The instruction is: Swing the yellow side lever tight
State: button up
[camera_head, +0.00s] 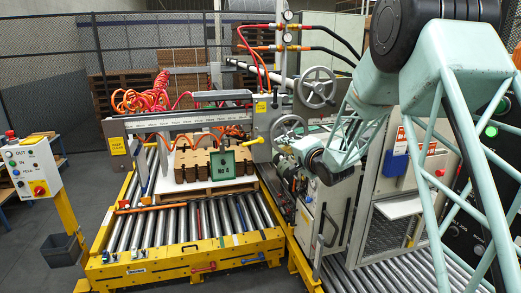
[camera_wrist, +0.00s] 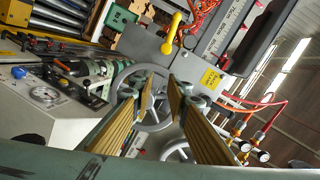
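The yellow side lever (camera_wrist: 172,32) shows in the wrist view, upper middle, as a short yellow handle with a rounded end, set on a grey machine part. In the head view a small yellow handle (camera_head: 254,141) shows on the cross beam, right of the green sign. My gripper (camera_wrist: 163,88) has its two ribbed, yellow-brown fingers spread with a clear gap and nothing between them. The lever lies beyond the fingertips, apart from them. In the head view my wrist hangs in front of the machine on the right, and the fingers are hard to make out.
A grey handwheel (camera_wrist: 128,78) lies behind the fingers in the wrist view; another handwheel (camera_head: 317,87) stands higher in the head view. Red hoses (camera_wrist: 262,103) and gauges are close on the right. The roller conveyor (camera_head: 190,225) carries a brown stack beside a green sign (camera_head: 222,163).

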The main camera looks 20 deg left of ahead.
jog(key=s+a+f+g+y+p, duration=0.1)
jog(key=a+f+y, duration=0.1)
jog(key=a, duration=0.7)
jog(key=shift+a+f+y+p, duration=0.25)
jog(key=shift+f+y+p, duration=0.15)
jog(key=shift+f, duration=0.45)
jog(key=shift+w+a, duration=0.15)
jog(key=shift+a, duration=0.05)
